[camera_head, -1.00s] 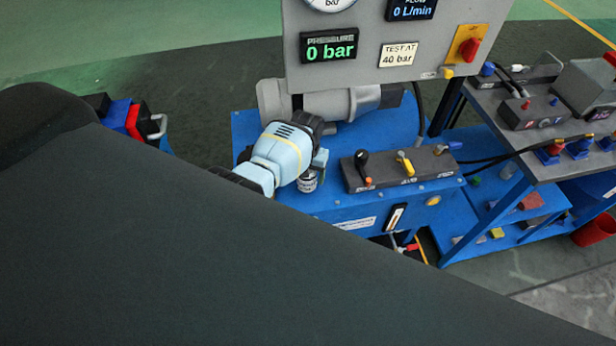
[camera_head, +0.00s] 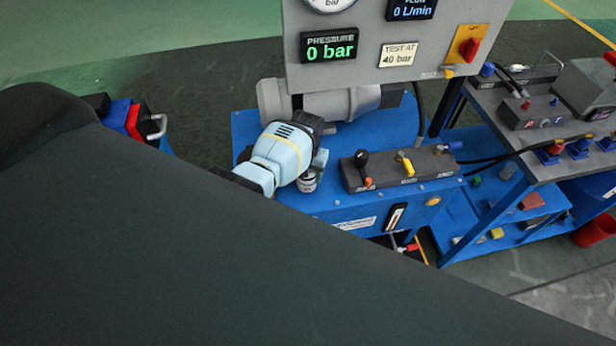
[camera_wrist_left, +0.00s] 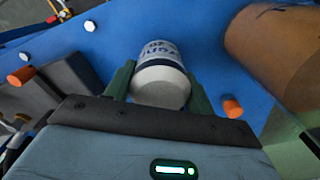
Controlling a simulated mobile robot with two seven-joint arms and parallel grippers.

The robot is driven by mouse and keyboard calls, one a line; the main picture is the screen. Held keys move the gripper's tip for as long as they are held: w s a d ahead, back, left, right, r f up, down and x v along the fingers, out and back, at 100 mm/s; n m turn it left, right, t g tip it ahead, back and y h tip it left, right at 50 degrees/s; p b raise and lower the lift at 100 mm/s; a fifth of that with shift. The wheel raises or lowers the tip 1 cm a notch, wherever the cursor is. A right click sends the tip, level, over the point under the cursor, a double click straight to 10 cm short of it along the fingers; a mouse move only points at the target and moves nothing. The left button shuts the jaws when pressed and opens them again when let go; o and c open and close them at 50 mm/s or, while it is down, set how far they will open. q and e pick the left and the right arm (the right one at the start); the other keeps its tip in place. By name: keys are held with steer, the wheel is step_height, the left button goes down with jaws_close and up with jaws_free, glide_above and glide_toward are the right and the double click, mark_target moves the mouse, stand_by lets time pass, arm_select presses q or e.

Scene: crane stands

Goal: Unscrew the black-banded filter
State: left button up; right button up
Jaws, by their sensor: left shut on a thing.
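The filter (camera_head: 308,183) is a small white canister with dark markings, low at the front of the blue bench. In the left wrist view the two dark green fingers of the left gripper (camera_wrist_left: 161,88) sit on either side of the canister. The filter's seat is hidden. My right gripper does not show.
A grey block with levers (camera_head: 402,168) stands close to the right of the filter. A grey motor (camera_head: 335,103) lies behind the gripper, below the gauge panel (camera_head: 440,50). A side cart (camera_head: 550,130) with fittings stands at the right. A large dark shape covers the lower left.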

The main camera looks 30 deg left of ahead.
arm_select(q)
steer(key=shift+w+r, duration=0.1)
steer(key=shift+r, duration=0.05)
steer(key=n, duration=0.4)
steer(key=shift+n, duration=0.4)
steer(key=shift+n, duration=0.3)
steer(key=n, duration=0.3)
steer(key=shift+n, duration=0.3)
steer(key=shift+r, duration=2)
